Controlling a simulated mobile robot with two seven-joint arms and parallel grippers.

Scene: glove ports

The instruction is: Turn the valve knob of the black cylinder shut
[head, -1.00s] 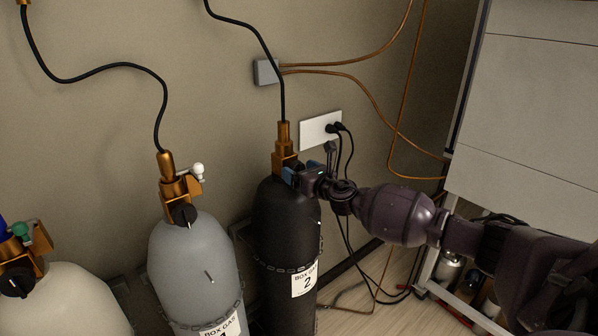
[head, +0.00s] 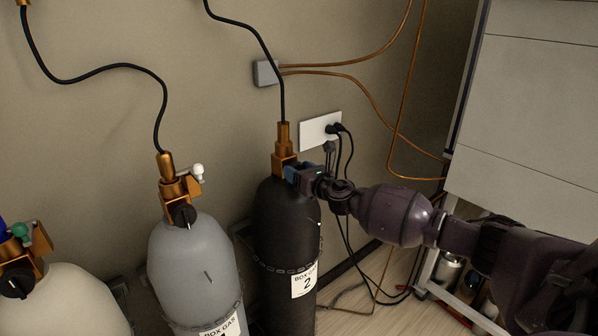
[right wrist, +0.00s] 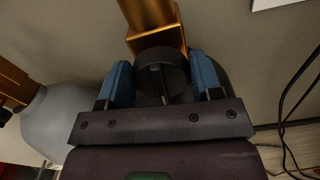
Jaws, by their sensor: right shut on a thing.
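The black cylinder (head: 283,235) stands against the wall with a "BOX GAS 2" label. A brass valve (head: 284,160) sits on its top, with a black hose rising from it. In the right wrist view the black round valve knob (right wrist: 161,72) lies between the two blue finger pads, its pale line running nearly upright. My right gripper (right wrist: 161,84) is shut on the knob; in the head view the gripper (head: 296,175) hides the knob. My left gripper is in neither view.
A grey cylinder (head: 190,262) with a black knob and a cream cylinder (head: 70,305) stand to the left. A white wall socket (head: 318,131) with plugged cables is behind my right gripper. A pale cabinet (head: 530,110) stands on the right.

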